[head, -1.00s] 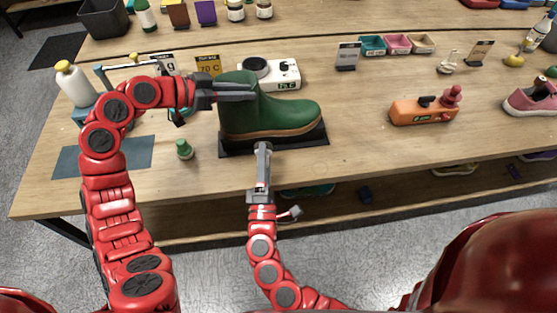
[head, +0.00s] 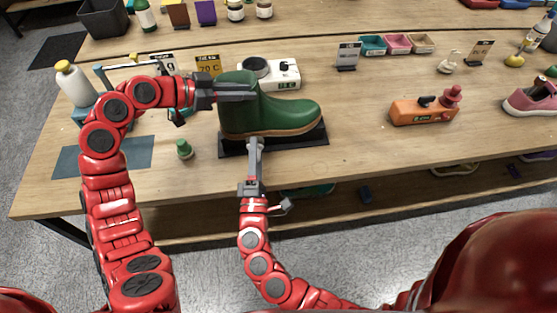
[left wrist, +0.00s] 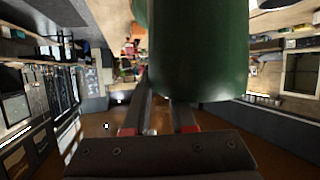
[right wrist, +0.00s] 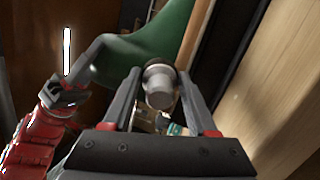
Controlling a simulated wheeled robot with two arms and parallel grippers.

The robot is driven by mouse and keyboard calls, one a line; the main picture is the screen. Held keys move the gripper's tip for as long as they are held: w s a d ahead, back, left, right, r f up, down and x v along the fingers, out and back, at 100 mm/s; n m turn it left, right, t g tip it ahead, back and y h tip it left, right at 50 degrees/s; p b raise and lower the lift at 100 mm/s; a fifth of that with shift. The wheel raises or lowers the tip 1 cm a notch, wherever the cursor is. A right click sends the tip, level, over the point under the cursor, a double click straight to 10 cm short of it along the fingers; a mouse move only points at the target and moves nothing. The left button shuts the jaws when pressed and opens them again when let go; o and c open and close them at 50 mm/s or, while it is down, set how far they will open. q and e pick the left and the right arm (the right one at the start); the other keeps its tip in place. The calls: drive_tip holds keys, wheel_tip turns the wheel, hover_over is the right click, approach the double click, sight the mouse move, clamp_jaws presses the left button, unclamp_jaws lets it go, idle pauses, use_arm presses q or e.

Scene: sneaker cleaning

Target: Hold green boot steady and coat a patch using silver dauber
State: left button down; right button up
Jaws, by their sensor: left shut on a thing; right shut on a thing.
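The green boot (head: 270,112) stands upright on a dark mat (head: 314,139), its toe pointing right. My left gripper (head: 250,92) is shut on the boot's shaft near the top; the shaft (left wrist: 198,45) fills the middle of the left wrist view. My right gripper (head: 254,145) is at the near side of the boot, by the heel. In the right wrist view it is shut on the silver dauber (right wrist: 158,86), whose far end is close to the green boot surface (right wrist: 160,38). Whether the dauber touches the boot I cannot tell.
A green-capped small bottle (head: 184,149) stands left of the mat. A white device (head: 284,75) is behind the boot. A blue-grey mat (head: 104,157) lies at left.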

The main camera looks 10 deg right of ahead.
drive_tip(key=shift+w, duration=1.2)
drive_tip(key=shift+d, duration=0.1)
drive_tip(key=shift+s+d, duration=0.15)
drive_tip(key=shift+d, duration=1.65)
drive_tip(key=shift+d, duration=1.9)
drive_tip(key=shift+d, duration=0.1)
drive_tip(key=shift+s+d, duration=0.2)
drive_tip(key=shift+d, duration=1.65)
drive_tip(key=shift+w, duration=0.1)
drive_tip(key=shift+d, duration=0.1)
